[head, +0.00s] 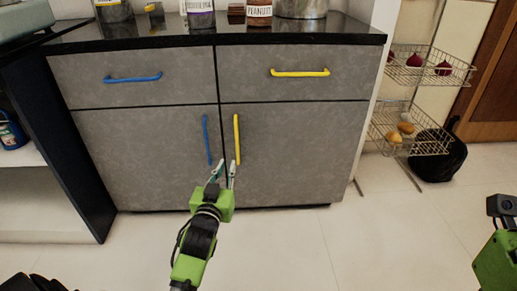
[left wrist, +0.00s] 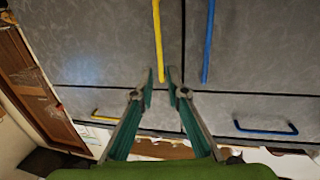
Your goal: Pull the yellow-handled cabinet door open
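The yellow-handled cabinet door (head: 290,155) is grey and shut, the right one of two lower doors. Its upright yellow handle (head: 237,139) is by the door's left edge. The yellow handle also shows in the left wrist view (left wrist: 157,40), where the picture is upside down. My left gripper (head: 227,167) is just below and left of the handle's lower end in the head view. In the left wrist view my left gripper (left wrist: 159,73) is open, its fingertips on either side of the handle's line. I cannot tell if they touch it. My right gripper's fingers are out of view.
A blue-handled door (head: 208,140) is beside it on the left. Drawers with blue (head: 132,77) and yellow (head: 300,72) handles sit above. A wire rack (head: 410,128) and a black bag (head: 440,160) stand at right. The tiled floor (head: 290,245) in front is clear.

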